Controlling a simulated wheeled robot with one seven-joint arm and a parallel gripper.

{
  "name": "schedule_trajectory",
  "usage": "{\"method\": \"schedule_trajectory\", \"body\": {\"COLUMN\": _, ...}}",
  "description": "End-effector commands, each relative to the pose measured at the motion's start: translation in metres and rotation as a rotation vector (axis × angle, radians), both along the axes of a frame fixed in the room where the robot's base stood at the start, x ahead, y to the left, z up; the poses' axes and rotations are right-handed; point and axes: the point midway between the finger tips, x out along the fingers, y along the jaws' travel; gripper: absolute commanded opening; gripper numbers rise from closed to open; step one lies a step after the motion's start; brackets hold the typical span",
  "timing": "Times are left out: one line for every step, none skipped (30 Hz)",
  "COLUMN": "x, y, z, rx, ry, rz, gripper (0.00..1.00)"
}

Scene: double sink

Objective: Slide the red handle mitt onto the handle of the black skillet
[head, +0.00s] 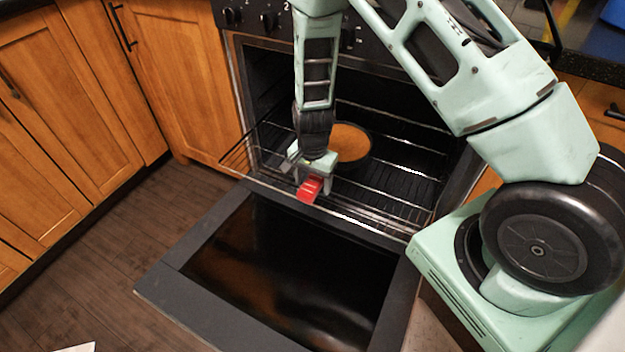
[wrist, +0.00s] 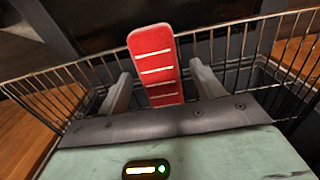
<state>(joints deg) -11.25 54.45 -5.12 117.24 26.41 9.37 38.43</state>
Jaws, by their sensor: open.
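The black skillet (head: 371,152), with a flat brown food in it, sits on the pulled-out oven rack. The red handle mitt (head: 308,190) is on the skillet's front side, under my gripper (head: 314,184). In the wrist view the mitt (wrist: 154,62) shows pale cross stripes and lies between my two fingers, with a gap on each side. My gripper is open around it, pointing down. The skillet's handle is hidden by my gripper and the mitt, so I cannot tell how far the mitt covers it.
The wire rack (head: 385,222) stands out over the lowered oven door (head: 290,270). Oven walls enclose the skillet's back and sides. Wooden cabinets (head: 60,120) stand at the left. The floor (head: 80,250) left of the door is mostly clear.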

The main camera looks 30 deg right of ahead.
Motion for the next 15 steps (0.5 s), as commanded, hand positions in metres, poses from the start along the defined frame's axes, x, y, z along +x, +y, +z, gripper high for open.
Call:
{"method": "schedule_trajectory", "body": {"x": 0.000, "y": 0.000, "z": 0.004, "rx": 0.000, "ry": -0.001, "rz": 0.001, "gripper": 0.67}}
{"method": "schedule_trajectory", "body": {"x": 0.000, "y": 0.000, "z": 0.007, "rx": 0.000, "ry": -0.001, "rz": 0.001, "gripper": 0.67}}
{"method": "schedule_trajectory", "body": {"x": 0.001, "y": 0.000, "z": 0.012, "rx": 0.000, "ry": -0.002, "rz": 0.001, "gripper": 0.67}}
{"method": "schedule_trajectory", "body": {"x": 0.001, "y": 0.000, "z": 0.017, "rx": 0.000, "ry": -0.004, "rz": 0.001, "gripper": 0.67}}
{"method": "schedule_trajectory", "body": {"x": 0.001, "y": 0.000, "z": 0.022, "rx": 0.000, "ry": -0.004, "rz": 0.001, "gripper": 0.67}}
{"method": "schedule_trajectory", "body": {"x": 0.001, "y": 0.000, "z": 0.030, "rx": 0.000, "ry": -0.004, "rz": 0.001, "gripper": 0.67}}
{"method": "schedule_trajectory", "body": {"x": 0.001, "y": 0.000, "z": 0.037, "rx": 0.000, "ry": -0.004, "rz": 0.001, "gripper": 0.67}}
{"method": "schedule_trajectory", "body": {"x": 0.001, "y": 0.000, "z": 0.044, "rx": 0.000, "ry": -0.005, "rz": 0.001, "gripper": 0.67}}
{"method": "schedule_trajectory", "body": {"x": 0.001, "y": 0.001, "z": 0.054, "rx": 0.000, "ry": -0.006, "rz": 0.002, "gripper": 0.67}}
{"method": "schedule_trajectory", "body": {"x": 0.001, "y": 0.001, "z": 0.061, "rx": 0.001, "ry": -0.004, "rz": 0.002, "gripper": 0.67}}
{"method": "schedule_trajectory", "body": {"x": 0.001, "y": 0.001, "z": 0.068, "rx": 0.000, "ry": -0.005, "rz": 0.001, "gripper": 0.67}}
{"method": "schedule_trajectory", "body": {"x": 0.001, "y": 0.000, "z": 0.078, "rx": 0.000, "ry": -0.004, "rz": 0.001, "gripper": 0.67}}
{"method": "schedule_trajectory", "body": {"x": 0.001, "y": 0.001, "z": 0.085, "rx": 0.001, "ry": -0.004, "rz": 0.002, "gripper": 0.67}}
{"method": "schedule_trajectory", "body": {"x": 0.001, "y": 0.001, "z": 0.092, "rx": 0.000, "ry": -0.005, "rz": 0.002, "gripper": 0.67}}
{"method": "schedule_trajectory", "body": {"x": 0.001, "y": 0.001, "z": 0.102, "rx": 0.001, "ry": -0.004, "rz": 0.002, "gripper": 0.67}}
